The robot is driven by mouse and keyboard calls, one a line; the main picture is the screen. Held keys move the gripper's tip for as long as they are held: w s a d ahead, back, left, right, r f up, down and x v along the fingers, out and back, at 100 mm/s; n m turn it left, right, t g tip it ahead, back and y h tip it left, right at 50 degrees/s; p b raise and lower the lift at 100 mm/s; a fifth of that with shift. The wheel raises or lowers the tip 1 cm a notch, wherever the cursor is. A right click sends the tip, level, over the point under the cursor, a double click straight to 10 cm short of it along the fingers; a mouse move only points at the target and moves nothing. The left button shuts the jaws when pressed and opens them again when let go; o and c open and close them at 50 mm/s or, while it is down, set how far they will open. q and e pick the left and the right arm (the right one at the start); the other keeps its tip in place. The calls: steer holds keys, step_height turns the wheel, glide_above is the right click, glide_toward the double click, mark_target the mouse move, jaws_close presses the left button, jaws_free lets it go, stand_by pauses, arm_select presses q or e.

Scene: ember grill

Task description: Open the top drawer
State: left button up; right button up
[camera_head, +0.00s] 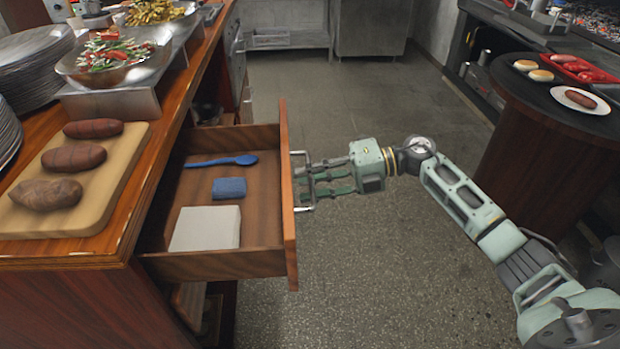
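The top drawer (290,235) is pulled out from the wooden counter at the left, and its inside shows. Its metal handle (304,207) is on the drawer front, facing right. My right gripper (308,180) is at this handle, with its fingers reaching to the bar from the right. Whether the fingers are closed around the bar is not clear. My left gripper is not in view.
The drawer holds a blue spoon (221,161), a folded blue cloth (229,188) and a white block (206,229). A cutting board (95,215) with brown items lies on the counter (60,253). A round table (545,115) stands right. Floor between is clear.

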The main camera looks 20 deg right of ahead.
steer(key=shift+d, duration=0.2)
steer(key=v, duration=1.1)
steer(key=shift+d, duration=0.3)
steer(key=shift+s, duration=0.1)
